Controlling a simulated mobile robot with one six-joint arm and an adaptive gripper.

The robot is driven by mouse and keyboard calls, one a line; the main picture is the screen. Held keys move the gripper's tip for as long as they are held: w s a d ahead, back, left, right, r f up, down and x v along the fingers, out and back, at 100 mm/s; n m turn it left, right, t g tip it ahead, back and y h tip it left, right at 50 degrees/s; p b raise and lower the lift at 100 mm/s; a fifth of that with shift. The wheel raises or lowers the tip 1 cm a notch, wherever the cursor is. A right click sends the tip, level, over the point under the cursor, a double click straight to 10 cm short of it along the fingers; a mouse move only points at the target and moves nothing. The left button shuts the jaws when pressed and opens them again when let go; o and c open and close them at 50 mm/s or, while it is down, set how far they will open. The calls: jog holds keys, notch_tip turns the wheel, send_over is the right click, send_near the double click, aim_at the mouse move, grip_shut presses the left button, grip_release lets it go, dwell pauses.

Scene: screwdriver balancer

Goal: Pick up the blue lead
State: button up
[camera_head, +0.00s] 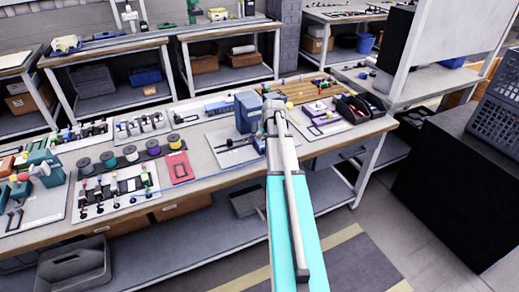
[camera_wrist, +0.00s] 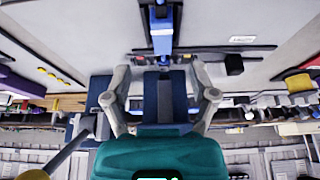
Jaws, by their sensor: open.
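I cannot make out a blue lead for certain in either view. My gripper (camera_wrist: 160,72) is open in the wrist view, with one grey finger on each side and nothing clearly held. Beyond and between the fingers is a dark blue block-like body (camera_wrist: 178,88). A blue upright part (camera_wrist: 162,38) with a dark top stands just past the fingertips, in line with the gap. In the head view my arm's end hides most of the gripper (camera_head: 273,103), which is beside a blue boxy device (camera_head: 247,112) on the workbench.
The long workbench (camera_head: 215,163) carries several spools (camera_head: 131,153), a red plate (camera_head: 179,168) and fixtures on the left. Black bins (camera_head: 352,108) and a wooden board (camera_head: 305,88) lie to the right. A dark bar (camera_wrist: 210,49) crosses the pale plate in the wrist view.

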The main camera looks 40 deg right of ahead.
aim_at(261, 144)
jog(key=shift+b+x, duration=0.6)
jog(key=shift+x, duration=0.3)
jog(key=shift+w, duration=0.1)
jog(key=shift+b+x, duration=2.35)
jog(key=shift+x, duration=0.25)
jog(key=shift+w, duration=0.2)
jog(key=shift+r, duration=0.1)
grip_shut()
